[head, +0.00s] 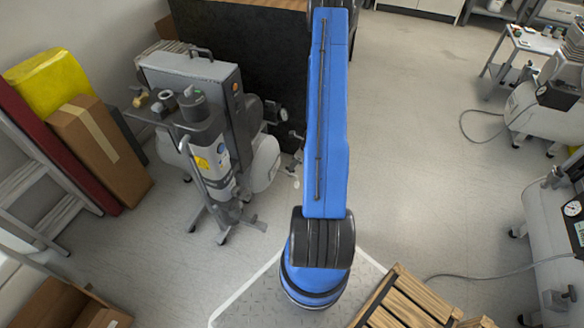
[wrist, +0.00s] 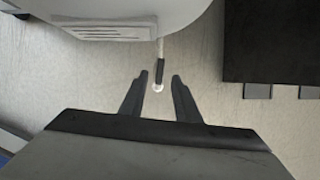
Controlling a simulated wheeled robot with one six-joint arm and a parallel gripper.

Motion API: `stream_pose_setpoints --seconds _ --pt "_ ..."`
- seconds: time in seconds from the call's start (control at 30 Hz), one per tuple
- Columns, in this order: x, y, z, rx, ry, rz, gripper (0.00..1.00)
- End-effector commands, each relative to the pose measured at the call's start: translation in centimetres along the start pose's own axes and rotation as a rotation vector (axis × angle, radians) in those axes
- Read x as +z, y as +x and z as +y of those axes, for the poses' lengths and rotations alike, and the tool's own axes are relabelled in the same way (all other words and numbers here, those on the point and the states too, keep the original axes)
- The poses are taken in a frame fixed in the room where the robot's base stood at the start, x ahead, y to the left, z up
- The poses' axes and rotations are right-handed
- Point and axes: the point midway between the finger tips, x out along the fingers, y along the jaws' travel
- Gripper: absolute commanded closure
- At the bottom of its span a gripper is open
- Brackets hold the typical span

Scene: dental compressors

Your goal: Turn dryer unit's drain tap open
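In the head view the compressor with its grey dryer unit (head: 214,160) stands on the left. The dryer has a yellow warning label and pipes around it. In the wrist view a thin stem with a black lever (wrist: 160,71) extends from the underside of a rounded white body (wrist: 140,22). A small bright round end shows below the lever. My gripper (wrist: 157,78) is open, with one dark finger on each side of the lever. Gaps show on both sides, so neither finger appears to touch it. In the head view my blue arm hides the gripper.
A dark cabinet (head: 255,65) stands behind the compressor; a dark block (wrist: 270,42) shows at right in the wrist view. Cardboard boxes (head: 100,150) and a ladder are at left. Another compressor (head: 555,225) is at right. A wooden crate (head: 405,300) is in front. Middle-right floor is clear.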

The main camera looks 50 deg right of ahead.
Motion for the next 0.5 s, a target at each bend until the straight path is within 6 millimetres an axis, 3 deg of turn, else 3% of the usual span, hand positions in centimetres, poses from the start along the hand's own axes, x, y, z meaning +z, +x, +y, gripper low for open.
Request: stream_pose_setpoints --seconds 0.2,0.5 --pt "-0.1 2.8 0.0 0.001 0.001 0.001 0.7" --pt "0.0 4.4 0.0 0.0 0.0 0.0 0.7"
